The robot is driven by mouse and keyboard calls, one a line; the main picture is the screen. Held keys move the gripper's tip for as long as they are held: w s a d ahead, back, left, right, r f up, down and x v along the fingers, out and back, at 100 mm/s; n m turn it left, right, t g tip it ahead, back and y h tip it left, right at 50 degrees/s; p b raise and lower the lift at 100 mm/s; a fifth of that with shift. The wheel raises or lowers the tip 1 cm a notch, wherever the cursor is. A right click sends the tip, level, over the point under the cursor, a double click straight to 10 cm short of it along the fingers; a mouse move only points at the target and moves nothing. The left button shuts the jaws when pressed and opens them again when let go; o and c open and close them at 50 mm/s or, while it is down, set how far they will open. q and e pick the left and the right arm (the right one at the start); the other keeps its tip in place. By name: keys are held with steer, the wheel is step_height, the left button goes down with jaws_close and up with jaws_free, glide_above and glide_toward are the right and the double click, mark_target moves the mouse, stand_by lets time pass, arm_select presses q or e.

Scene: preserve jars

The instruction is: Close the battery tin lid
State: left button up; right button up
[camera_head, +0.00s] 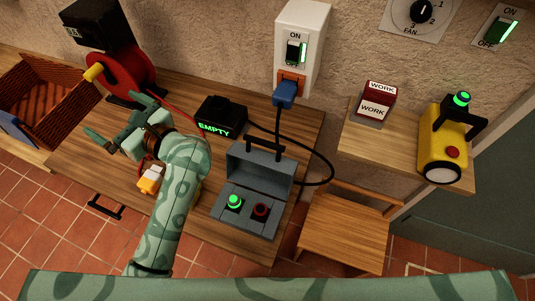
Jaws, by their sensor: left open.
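The battery tin (246,220) is a grey box on the wooden table, right of the middle. Its lid (258,169) stands up, open, at the back, with a black handle (265,147) along its top edge. In the tin's base sit a green-lit round piece (234,202) and a dark red-ringed round piece (261,210). My left gripper (114,116) is open over the table's left part, well to the left of the tin, with nothing seen between its fingers. My right gripper is not in view.
A black charger reading EMPTY (221,117) stands behind the tin, its cable running right. A red reel (128,72) stands back left. An orange-and-white object (151,179) lies beside my left arm. A yellow lamp (445,140) stands on the right shelf. A wooden chair (345,230) is to the right.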

arm_select(q)
steer(key=shift+s+a+f+n+g, duration=0.1)
steer(key=shift+f+n+g, duration=0.4)
steer(key=shift+f+n, duration=0.1)
